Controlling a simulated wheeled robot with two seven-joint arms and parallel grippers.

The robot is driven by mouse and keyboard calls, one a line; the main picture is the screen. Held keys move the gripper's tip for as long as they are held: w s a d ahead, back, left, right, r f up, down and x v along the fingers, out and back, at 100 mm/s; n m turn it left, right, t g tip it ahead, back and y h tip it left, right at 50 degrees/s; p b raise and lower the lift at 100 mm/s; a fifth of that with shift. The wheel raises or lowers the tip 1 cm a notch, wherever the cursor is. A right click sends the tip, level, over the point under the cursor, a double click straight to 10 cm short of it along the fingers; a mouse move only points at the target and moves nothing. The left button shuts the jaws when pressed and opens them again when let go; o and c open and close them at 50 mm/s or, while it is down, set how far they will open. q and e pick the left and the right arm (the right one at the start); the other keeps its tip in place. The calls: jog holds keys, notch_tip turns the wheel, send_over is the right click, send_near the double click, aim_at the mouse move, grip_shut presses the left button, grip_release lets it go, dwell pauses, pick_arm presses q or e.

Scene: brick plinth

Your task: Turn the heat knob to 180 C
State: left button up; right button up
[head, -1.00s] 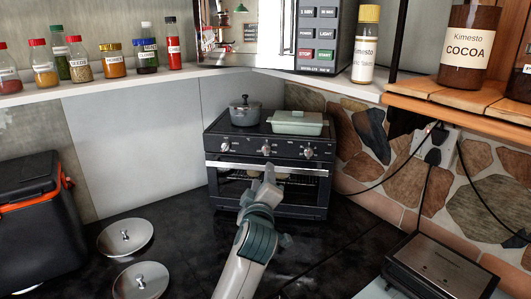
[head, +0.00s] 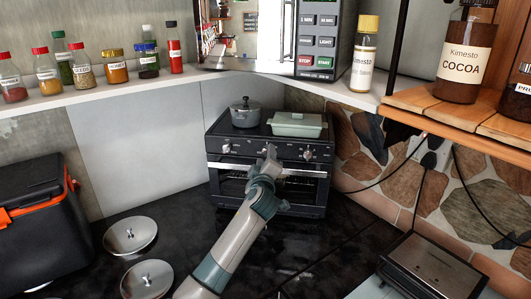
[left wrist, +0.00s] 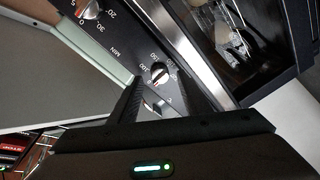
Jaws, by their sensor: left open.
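The toaster oven (head: 268,190) stands in the corner, with a row of knobs on its black front panel. In the left wrist view, the heat knob (left wrist: 158,70), a dark-and-light dial with numbers such as 100 and 150 around it, lies between the fingertips of my left gripper (left wrist: 157,80). The gripper is open; I cannot tell whether a finger touches the knob. The knob's exact setting is too small to read. In the head view, my left gripper (head: 269,158) is in front of the panel's middle and hides the middle knob. My right gripper is not in view.
A knob marked MIN (left wrist: 90,10) is beside the heat knob. A grey pot (head: 245,115) and a pale green dish (head: 297,125) stand on the oven. Two metal lids (head: 130,236) lie on the dark counter. A black-and-orange box (head: 40,225) is at the left.

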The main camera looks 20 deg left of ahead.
pick_arm(q)
jog(key=shift+w+a, duration=0.2)
jog(key=shift+w, duration=0.45)
jog(key=c, duration=1)
